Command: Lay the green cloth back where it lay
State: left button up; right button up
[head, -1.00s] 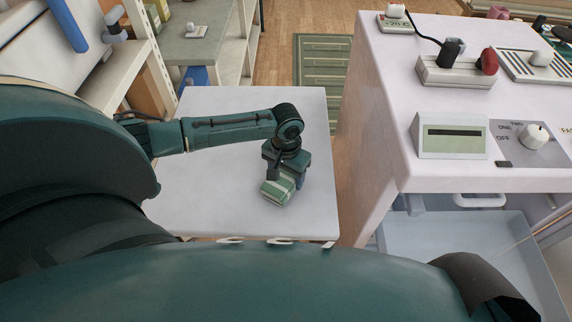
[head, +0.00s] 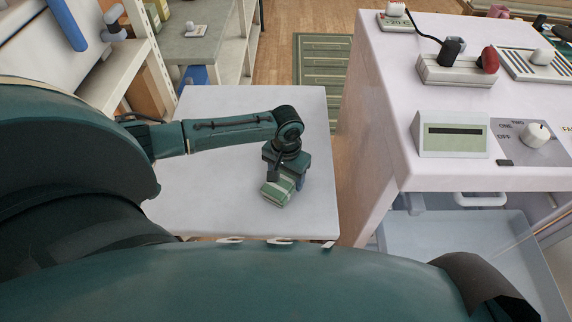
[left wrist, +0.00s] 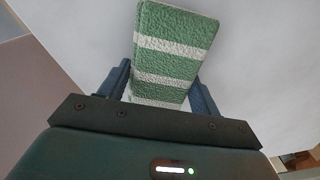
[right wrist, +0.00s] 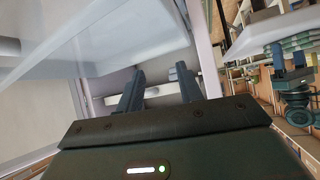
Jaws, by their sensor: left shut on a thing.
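The green cloth (head: 277,191) is a folded bundle with pale stripes, over the front right part of the white table (head: 230,215). My left gripper (head: 284,184) points down and is shut on it. In the left wrist view the cloth (left wrist: 178,45) sits between the two blue-grey fingers of the left gripper (left wrist: 163,88), its far end sticking out beyond them. I cannot tell whether its underside touches the tabletop. My right gripper (right wrist: 158,86) shows only in the right wrist view; its fingers are apart with nothing between them.
The white table is otherwise bare. To its right stands a white counter (head: 365,130) with a display box (head: 452,136) and a knob panel (head: 533,136); a pale blue bin (head: 470,240) is below. A striped mat (head: 323,62) lies on the floor behind. Shelves stand at the left.

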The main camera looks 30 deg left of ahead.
pick_arm(q)
jog(key=shift+f, duration=0.1)
jog(key=o, duration=1)
jog(key=shift+o, duration=0.2)
notch_tip(320, 180, up, 13)
jog(key=shift+p, duration=0.3)
